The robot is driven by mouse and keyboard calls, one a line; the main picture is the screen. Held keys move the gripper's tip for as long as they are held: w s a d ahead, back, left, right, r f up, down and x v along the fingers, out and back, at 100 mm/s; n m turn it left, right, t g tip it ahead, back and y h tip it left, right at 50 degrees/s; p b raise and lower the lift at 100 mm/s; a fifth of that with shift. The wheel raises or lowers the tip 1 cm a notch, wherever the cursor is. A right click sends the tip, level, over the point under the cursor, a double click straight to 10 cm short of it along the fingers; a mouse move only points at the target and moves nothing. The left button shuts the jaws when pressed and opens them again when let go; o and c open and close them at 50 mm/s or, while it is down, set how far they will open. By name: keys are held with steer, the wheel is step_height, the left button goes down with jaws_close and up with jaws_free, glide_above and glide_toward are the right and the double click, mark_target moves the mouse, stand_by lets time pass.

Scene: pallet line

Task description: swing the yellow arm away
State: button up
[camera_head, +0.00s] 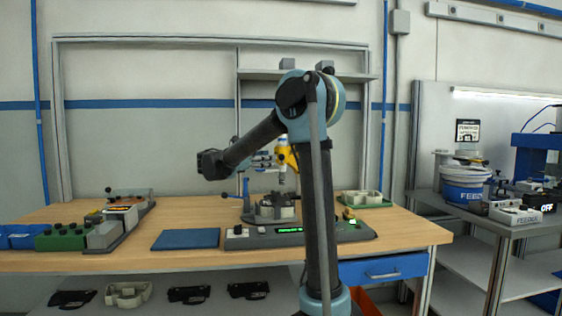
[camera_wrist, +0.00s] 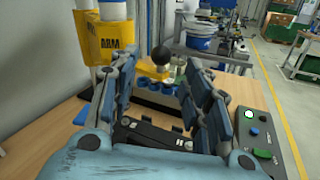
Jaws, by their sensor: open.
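The yellow arm (camera_head: 287,157) is in the middle of the camera_head view, beside a white upright part above the bench fixture. In the camera_wrist view its yellow body (camera_wrist: 102,42), marked ARM, is at the upper left, close to the left finger. My gripper (camera_head: 266,160) is just left of the yellow arm in the camera_head view. In the camera_wrist view my gripper (camera_wrist: 161,72) is open, with a black ball knob (camera_wrist: 159,55) showing between the fingertips. I cannot tell whether the knob joins the yellow arm or lies between the fingers in depth.
A grey fixture (camera_head: 271,208) stands on the wooden bench (camera_head: 90,262), behind a control box (camera_head: 262,239) with a green display. A blue mat (camera_head: 186,239) lies left of it. A side table on the right holds a blue-and-white bucket (camera_head: 463,184).

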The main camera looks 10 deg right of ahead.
mark_target(281, 159)
steer(key=x, duration=0.7)
steer(key=shift+w+d, duration=0.1)
steer(key=shift+d, duration=0.25)
steer(key=shift+c, duration=0.5)
jaws_close()
